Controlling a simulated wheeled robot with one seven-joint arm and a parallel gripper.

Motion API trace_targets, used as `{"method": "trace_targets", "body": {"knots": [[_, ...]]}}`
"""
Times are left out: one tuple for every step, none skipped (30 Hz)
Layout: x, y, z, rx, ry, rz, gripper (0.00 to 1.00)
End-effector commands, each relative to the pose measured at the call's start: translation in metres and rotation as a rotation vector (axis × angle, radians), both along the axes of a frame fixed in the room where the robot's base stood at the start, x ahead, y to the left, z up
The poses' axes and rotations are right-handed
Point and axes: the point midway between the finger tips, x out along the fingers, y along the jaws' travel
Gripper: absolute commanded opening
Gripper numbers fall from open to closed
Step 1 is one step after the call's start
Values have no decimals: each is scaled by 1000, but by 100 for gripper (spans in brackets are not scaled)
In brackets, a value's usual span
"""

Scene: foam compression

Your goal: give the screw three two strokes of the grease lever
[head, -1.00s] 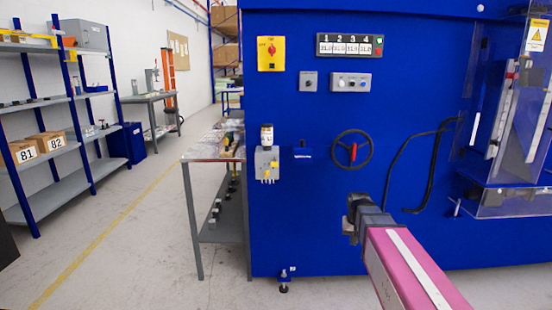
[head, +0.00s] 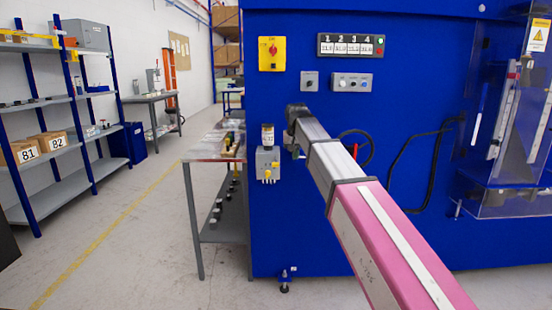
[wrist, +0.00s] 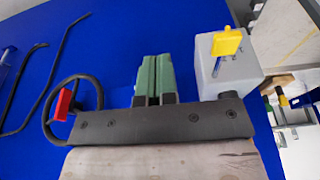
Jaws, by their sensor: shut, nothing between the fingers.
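A grey box (head: 267,160) with yellow parts and a small reservoir (head: 267,134) on top is mounted on the blue machine's front. In the wrist view the grey box (wrist: 225,68) shows at the right, with a yellow piece (wrist: 227,42) on a stem. My gripper (wrist: 153,60) has its green fingers together, with nothing between them, pointing toward the blue panel. In the head view my gripper (head: 291,113) is just above and right of the box. I cannot make out the grease lever clearly; my arm may hide it.
A black handwheel (head: 355,146) with a red handle is right of the box, partly behind my arm; the wrist view shows the wheel (wrist: 73,110) at left. A black cable (head: 400,165) hangs farther right. A bench (head: 215,152) stands to the left. Counters (head: 350,44) are above.

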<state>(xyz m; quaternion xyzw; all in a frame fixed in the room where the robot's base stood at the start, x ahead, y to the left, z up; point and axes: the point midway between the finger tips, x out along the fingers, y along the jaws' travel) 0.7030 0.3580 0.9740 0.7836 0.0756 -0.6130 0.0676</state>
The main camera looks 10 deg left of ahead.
Motion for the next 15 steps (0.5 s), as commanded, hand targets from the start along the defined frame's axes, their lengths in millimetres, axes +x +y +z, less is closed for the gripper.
{"method": "trace_targets", "body": {"knots": [[3,16,21,5,-10,8,0],[2,23,31,6,-14,11,0],[1,33,43,9,-18,15,0],[0,39,53,11,-22,17,0],[-1,44,61,13,-25,20,0],[-2,51,71,15,-28,23,0],[-4,56,79,16,-32,25,0],[-5,60,85,18,-34,28,0],[-6,65,92,19,-36,29,0],[-7,68,96,19,-37,30,0],[-8,70,100,20,-38,30,0],[-9,73,105,21,-40,32,0],[-10,74,107,22,-41,32,0],[-10,76,109,23,-42,33,0],[-11,77,111,23,-42,33,0]]}}
